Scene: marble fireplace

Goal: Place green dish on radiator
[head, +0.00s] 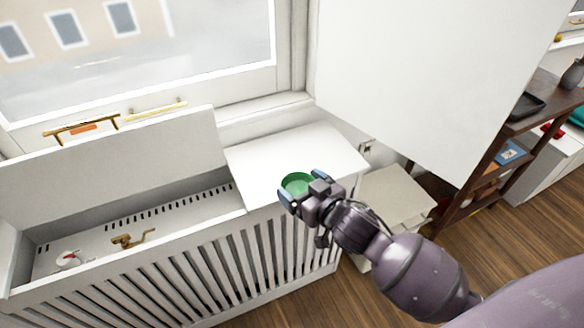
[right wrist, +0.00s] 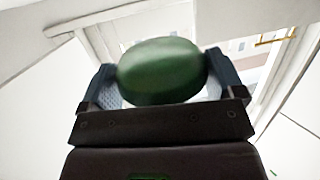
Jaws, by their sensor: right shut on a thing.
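The green dish (head: 297,182) is small and round. My right gripper (head: 300,190) is shut on it, with the fingers on either side of its rim. The right wrist view shows the dish (right wrist: 163,70) between the two finger pads of the gripper (right wrist: 165,85). The radiator cover (head: 270,250) is white and slatted, below the window. The dish shows over the front part of its closed right top panel (head: 290,150); I cannot tell whether it touches the panel. My left gripper is not in view.
The left lid (head: 110,165) of the cover stands raised, opening a recess with a brass valve (head: 130,240) and a white knob (head: 68,260). A large white panel (head: 430,70) is at upper right. A dark wooden shelf (head: 510,125) stands right. The right top panel is otherwise bare.

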